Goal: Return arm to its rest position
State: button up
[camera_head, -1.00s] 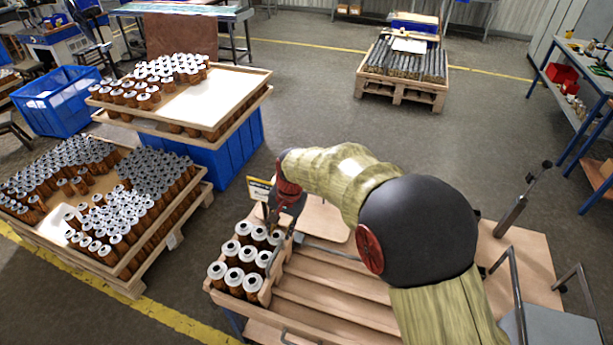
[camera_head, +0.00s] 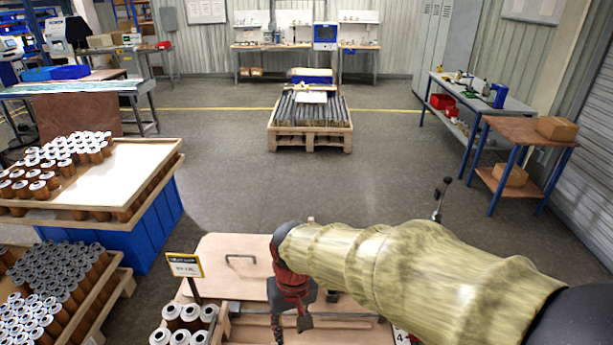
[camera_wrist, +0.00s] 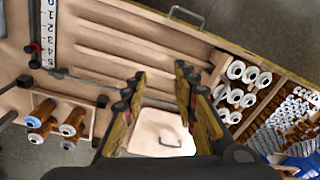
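My gripper (camera_head: 292,325) hangs over the wooden bench at the bottom centre of the head view. In the wrist view my gripper (camera_wrist: 160,76) has its two fingers apart with nothing between them. My arm, in a tan sleeve, reaches in from the right. Filter cartridges with white tops (camera_head: 183,328) stand in a wooden tray left of my gripper, cut off by the frame's bottom. White-topped cartridges also show at the right of the wrist view (camera_wrist: 235,95), and several orange-brown ones lie in a holder at its left (camera_wrist: 68,122).
A small sign (camera_head: 186,265) stands beside the tray. A flat wooden panel (camera_head: 222,250) with a handle lies behind my gripper. Cartridge pallets stand at left, including one on a blue crate (camera_head: 150,222). A loaded pallet (camera_head: 311,138) stands farther back. Open floor (camera_head: 330,190) lies between.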

jog(key=s+d+r+m+t+b, duration=0.1)
jog(key=s+d+r, duration=0.1)
jog(key=s+d, duration=0.2)
jog(key=s+d+r+m+t+b, duration=0.1)
jog(key=s+d+r+t+b, duration=0.1)
jog(key=d, duration=0.9)
jog(key=s+d+r+m+t+b, duration=0.2)
jog(key=s+d+r, duration=0.2)
jog(key=d, duration=0.3)
jog(key=shift+s+d+h, duration=0.4)
jog(key=shift+s, duration=0.45)
jog(key=shift+c, duration=0.7)
